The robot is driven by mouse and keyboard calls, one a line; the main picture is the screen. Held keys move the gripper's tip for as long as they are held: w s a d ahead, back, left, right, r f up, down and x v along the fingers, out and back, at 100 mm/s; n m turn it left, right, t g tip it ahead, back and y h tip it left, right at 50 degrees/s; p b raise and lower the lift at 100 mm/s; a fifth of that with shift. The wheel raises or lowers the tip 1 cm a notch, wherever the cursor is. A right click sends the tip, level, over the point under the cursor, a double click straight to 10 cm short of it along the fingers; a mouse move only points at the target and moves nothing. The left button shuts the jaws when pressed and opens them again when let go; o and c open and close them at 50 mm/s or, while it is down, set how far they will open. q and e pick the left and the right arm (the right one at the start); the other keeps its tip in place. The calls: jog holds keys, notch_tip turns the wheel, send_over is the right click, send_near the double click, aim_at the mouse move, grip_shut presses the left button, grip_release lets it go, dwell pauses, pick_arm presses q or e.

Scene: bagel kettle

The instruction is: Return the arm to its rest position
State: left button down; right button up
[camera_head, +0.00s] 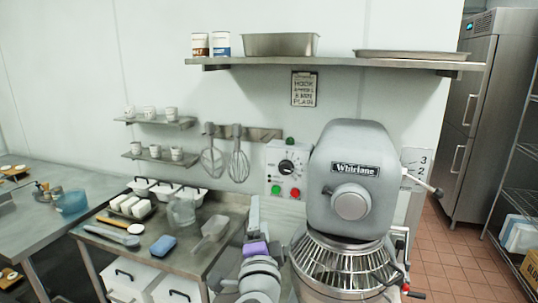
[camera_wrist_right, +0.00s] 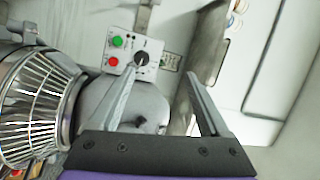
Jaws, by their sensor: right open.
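My right gripper (camera_head: 255,215) stands in front of the control panel, just left of the mixer, in the head view. In the right wrist view its two fingers (camera_wrist_right: 160,95) are spread apart with nothing between them. The mixer (camera_head: 345,165) is large and grey, with a wire guard (camera_head: 335,262) over its bowl. The control panel (camera_head: 288,170) has a black dial, a green button and a red button; it also shows in the right wrist view (camera_wrist_right: 131,55). My left gripper is not in view.
A steel table (camera_head: 190,262) at the left holds white tubs, a clear jug (camera_head: 182,212), a blue sponge (camera_head: 162,246) and a scoop. Whisks (camera_head: 238,160) hang on the wall. A shelf (camera_head: 330,63) runs above the mixer. Tiled floor (camera_head: 450,265) is open at the right.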

jog(key=s+d+f+n+g, duration=0.4)
jog(key=s+f, duration=0.4)
jog(key=f, duration=0.3)
jog(key=s+d+f+n+g, duration=0.5)
jog(key=s+d+f, duration=0.4)
jog(key=f, duration=0.2)
jog(key=s+d+f+n+g, duration=0.5)
jog(key=s+f, duration=0.4)
jog(key=f, duration=0.3)
jog(key=shift+d+n, duration=0.5)
jog(key=shift+d, duration=0.25)
jog(key=shift+s, duration=0.1)
